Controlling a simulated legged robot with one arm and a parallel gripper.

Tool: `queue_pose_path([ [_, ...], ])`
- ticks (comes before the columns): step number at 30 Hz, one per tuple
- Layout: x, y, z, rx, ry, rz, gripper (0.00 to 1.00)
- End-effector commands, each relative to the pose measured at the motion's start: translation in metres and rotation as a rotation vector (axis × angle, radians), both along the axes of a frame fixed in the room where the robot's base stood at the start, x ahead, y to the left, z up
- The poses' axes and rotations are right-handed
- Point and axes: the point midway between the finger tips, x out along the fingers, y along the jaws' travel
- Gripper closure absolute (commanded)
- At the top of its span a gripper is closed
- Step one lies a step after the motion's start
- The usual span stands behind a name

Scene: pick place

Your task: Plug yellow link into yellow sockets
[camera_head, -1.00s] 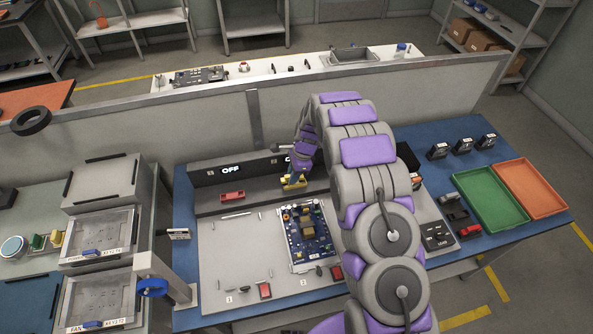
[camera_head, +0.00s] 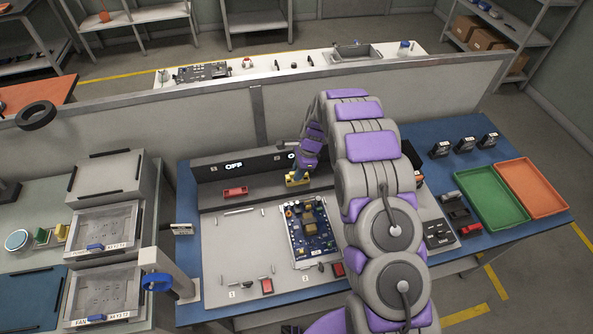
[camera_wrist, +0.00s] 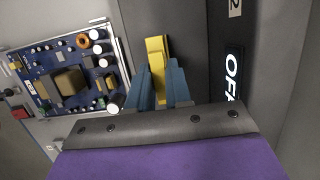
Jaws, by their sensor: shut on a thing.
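The yellow link (camera_wrist: 157,58) is between the blue fingers of my gripper (camera_wrist: 160,80) in the wrist view. My gripper is shut on it. In the head view the yellow link (camera_head: 298,182) is low at the dark ledge along the back of the workbench, under my gripper (camera_head: 299,174). The fingers and arm hide part of it. I cannot tell whether it touches the ledge or sits in sockets. The yellow sockets are not clearly visible.
A red link (camera_head: 235,191) lies on the same ledge, left of my gripper. The blue circuit board (camera_head: 311,228) lies in front on the grey panel (camera_head: 225,245). An OFF display (camera_head: 234,165) is on the upright behind. Green (camera_head: 490,190) and orange trays (camera_head: 532,187) stand at right.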

Motion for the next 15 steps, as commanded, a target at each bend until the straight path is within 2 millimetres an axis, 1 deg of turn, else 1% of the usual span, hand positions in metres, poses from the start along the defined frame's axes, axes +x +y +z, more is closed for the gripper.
queue_pose_path([
  [5,0.0003,-0.0020,0.0004,0.002,0.000,-0.002,1.00],
  [15,0.0000,0.0070,-0.0023,-0.004,0.001,-0.001,1.00],
])
